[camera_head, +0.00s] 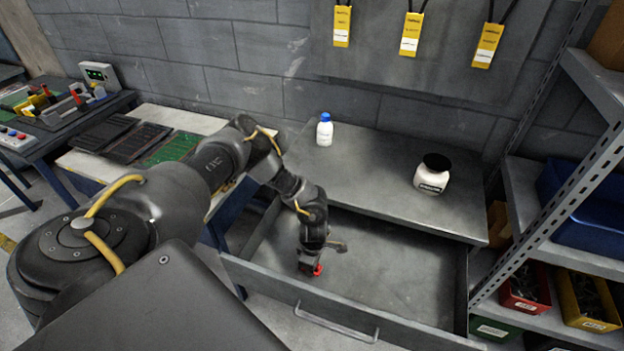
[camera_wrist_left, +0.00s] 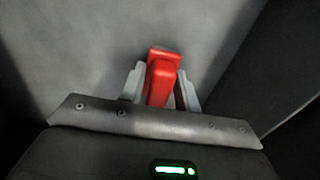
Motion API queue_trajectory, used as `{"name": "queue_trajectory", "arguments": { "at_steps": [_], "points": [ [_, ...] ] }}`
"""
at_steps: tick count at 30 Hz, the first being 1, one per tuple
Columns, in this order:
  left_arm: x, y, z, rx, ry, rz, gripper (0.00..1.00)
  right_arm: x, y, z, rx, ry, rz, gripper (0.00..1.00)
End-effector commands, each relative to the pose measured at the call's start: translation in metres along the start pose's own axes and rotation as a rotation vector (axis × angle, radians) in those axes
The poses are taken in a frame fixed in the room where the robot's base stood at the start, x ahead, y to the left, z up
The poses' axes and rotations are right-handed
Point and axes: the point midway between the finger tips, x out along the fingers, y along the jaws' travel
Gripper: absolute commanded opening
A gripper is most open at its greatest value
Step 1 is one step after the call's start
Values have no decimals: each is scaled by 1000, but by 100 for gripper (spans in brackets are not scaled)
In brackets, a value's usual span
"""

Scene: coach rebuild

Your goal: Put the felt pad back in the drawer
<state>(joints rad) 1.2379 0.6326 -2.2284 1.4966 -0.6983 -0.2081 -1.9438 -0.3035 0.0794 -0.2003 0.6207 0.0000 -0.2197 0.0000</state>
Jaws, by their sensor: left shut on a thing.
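My left gripper (camera_head: 314,266) reaches down into the open drawer (camera_head: 400,270) from above. It is shut on a small red block-like thing, which seems to be the felt pad (camera_head: 317,270). In the left wrist view the red pad (camera_wrist_left: 162,78) sits between the two pale fingers of the left gripper (camera_wrist_left: 160,88), with the grey drawer floor behind it. The pad is inside the drawer's walls, close to the floor; I cannot tell whether it touches. The drawer is pulled well out and otherwise looks empty. My right gripper is not in view.
The grey bench top (camera_head: 370,170) above the drawer bears a white bottle with a blue cap (camera_head: 325,130) and a white jar with a dark lid (camera_head: 432,174). A metal shelf (camera_head: 560,240) with bins stands close on the right. The drawer's right half is clear.

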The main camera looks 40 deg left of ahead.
Motion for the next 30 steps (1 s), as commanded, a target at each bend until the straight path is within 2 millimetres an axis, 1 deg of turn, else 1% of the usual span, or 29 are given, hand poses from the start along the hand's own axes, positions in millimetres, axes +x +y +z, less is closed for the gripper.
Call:
{"name": "queue_trajectory", "arguments": {
  "at_steps": [2, 8, 12, 13, 17, 18, 25, 28, 30],
  "points": [
    [2, 0, 0, 0, 0, 1, 11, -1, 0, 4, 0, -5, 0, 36],
    [2, 0, 0, 0, 0, 1, 11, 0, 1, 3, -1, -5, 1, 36],
    [7, 0, 0, 0, 0, 1, 11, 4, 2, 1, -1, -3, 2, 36],
    [6, 0, 0, 0, 0, 1, 35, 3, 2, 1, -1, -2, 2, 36],
    [5, 0, 0, 0, 0, 1, 52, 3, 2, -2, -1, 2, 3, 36],
    [5, 0, 0, 0, 0, 1, 54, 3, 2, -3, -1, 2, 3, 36],
    [5, 0, 0, 1, 0, 1, 54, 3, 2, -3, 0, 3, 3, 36],
    [-1, 1, 0, 1, 0, 1, 54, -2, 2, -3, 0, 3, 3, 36],
    [-5, 1, 0, -1, -2, 1, 54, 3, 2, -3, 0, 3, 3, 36]
  ]
}}
